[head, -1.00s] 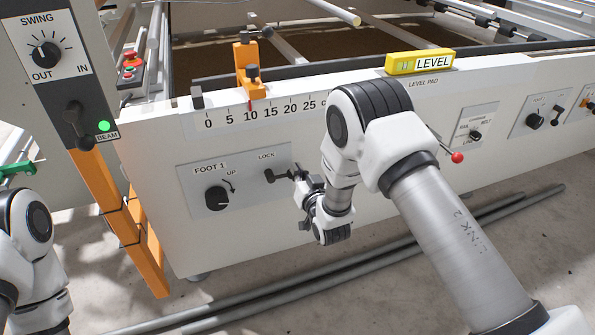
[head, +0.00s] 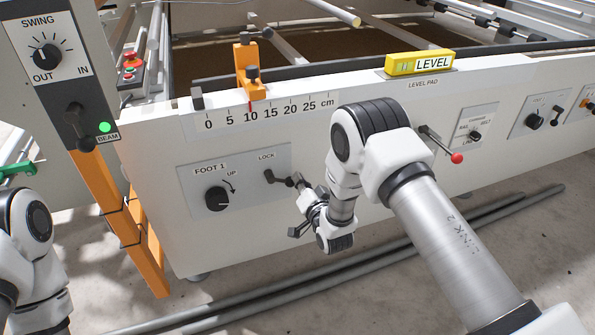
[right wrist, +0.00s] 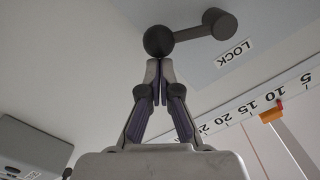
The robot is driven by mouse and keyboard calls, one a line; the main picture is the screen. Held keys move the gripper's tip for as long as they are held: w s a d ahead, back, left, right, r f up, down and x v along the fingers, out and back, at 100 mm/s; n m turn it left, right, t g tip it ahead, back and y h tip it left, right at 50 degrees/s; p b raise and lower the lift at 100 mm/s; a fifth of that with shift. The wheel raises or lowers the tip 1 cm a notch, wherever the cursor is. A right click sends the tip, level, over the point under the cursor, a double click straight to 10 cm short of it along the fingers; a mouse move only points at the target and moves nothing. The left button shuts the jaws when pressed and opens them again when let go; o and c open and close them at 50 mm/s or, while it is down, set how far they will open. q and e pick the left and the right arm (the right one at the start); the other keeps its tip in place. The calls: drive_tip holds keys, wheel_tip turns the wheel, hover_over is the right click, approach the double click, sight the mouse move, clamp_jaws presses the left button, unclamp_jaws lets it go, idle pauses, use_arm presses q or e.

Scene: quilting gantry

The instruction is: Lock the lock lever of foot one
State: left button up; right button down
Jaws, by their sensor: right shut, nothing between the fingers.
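The lock lever of foot one (head: 280,180) is a dark crank under the LOCK label on the FOOT 1 plate (head: 240,198). Its arm points right and slightly down from its pivot. In the right wrist view, the lever arm (right wrist: 195,32) ends in a round knob (right wrist: 158,41). My right gripper (head: 302,187) is beside the knob end. In the right wrist view the right gripper (right wrist: 158,66) has its fingertips together, empty, right at the knob; I cannot tell whether they touch it.
The round FOOT 1 UP knob (head: 217,199) is left of the lever. A red-tipped lever (head: 441,144) is near my right arm. A yellow level (head: 420,63) lies on the beam's top. Orange posts (head: 118,215) stand left; grey pipes (head: 330,275) lie on the floor.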

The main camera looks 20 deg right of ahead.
drive_tip(key=a+f+m, duration=0.1)
drive_tip(key=f+m, duration=0.1)
drive_tip(key=m, duration=0.1)
drive_tip(key=a+f+m, duration=0.1)
drive_tip(key=f+m, duration=0.1)
drive_tip(key=m, duration=0.2)
drive_tip(key=a+f+m+p, duration=0.1)
drive_tip(key=m, duration=0.3)
drive_tip(key=shift+a+f, duration=0.3)
drive_tip(key=shift+f, duration=0.1)
drive_tip(key=shift+a+f, duration=0.2)
drive_tip(key=shift+a, duration=0.2)
drive_tip(key=shift+s+f, duration=0.1)
